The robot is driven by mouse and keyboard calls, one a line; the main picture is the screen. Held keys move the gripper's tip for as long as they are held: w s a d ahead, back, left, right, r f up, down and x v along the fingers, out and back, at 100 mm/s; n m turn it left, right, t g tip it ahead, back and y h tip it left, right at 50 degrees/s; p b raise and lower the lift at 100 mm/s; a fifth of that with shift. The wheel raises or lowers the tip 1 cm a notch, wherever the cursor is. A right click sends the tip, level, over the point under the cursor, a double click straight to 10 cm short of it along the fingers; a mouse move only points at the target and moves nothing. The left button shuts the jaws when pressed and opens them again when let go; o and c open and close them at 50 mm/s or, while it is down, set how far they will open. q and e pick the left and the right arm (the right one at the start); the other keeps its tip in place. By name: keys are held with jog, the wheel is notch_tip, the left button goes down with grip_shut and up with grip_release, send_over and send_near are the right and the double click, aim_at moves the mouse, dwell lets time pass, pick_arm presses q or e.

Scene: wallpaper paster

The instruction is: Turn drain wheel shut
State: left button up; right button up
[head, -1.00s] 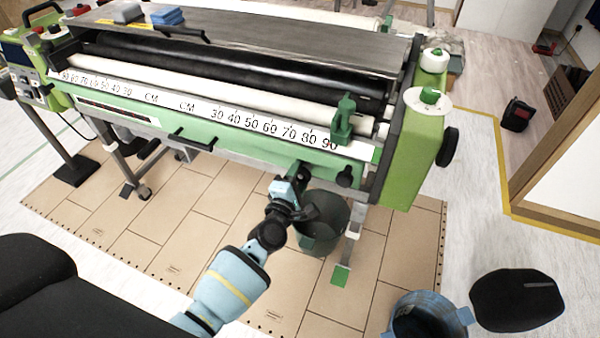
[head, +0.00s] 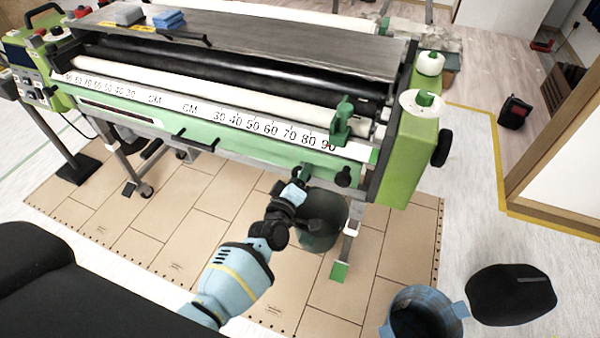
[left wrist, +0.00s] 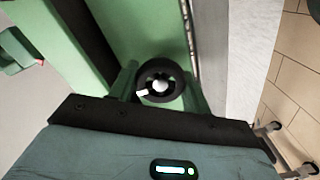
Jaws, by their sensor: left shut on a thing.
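The drain wheel (left wrist: 145,72) is a small dark ring with a pale centre, seen in the left wrist view against the machine's green underside. My left gripper (left wrist: 160,88) has one finger on each side of the wheel and is shut on it. In the head view my left gripper (head: 299,182) reaches up to the lower front edge of the green pasting machine (head: 260,150). The wheel is hidden by the gripper there, and its turn angle cannot be told. My right gripper is not in view.
A dark green bucket (head: 325,232) stands on the floor below the gripper, beside a machine leg. A black knob (head: 343,177) sits right of the gripper. A blue bucket (head: 418,315) is at the lower right. Brown floor panels (head: 200,225) lie under the machine.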

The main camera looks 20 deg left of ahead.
pick_arm(q)
jog(key=shift+m, duration=0.4)
jog(key=o, duration=0.9)
jog(key=shift+o, duration=0.4)
jog(key=s+p, duration=0.1)
jog(key=s, duration=0.6)
jog(key=shift+s, duration=0.4)
jog(key=shift+a, duration=0.1)
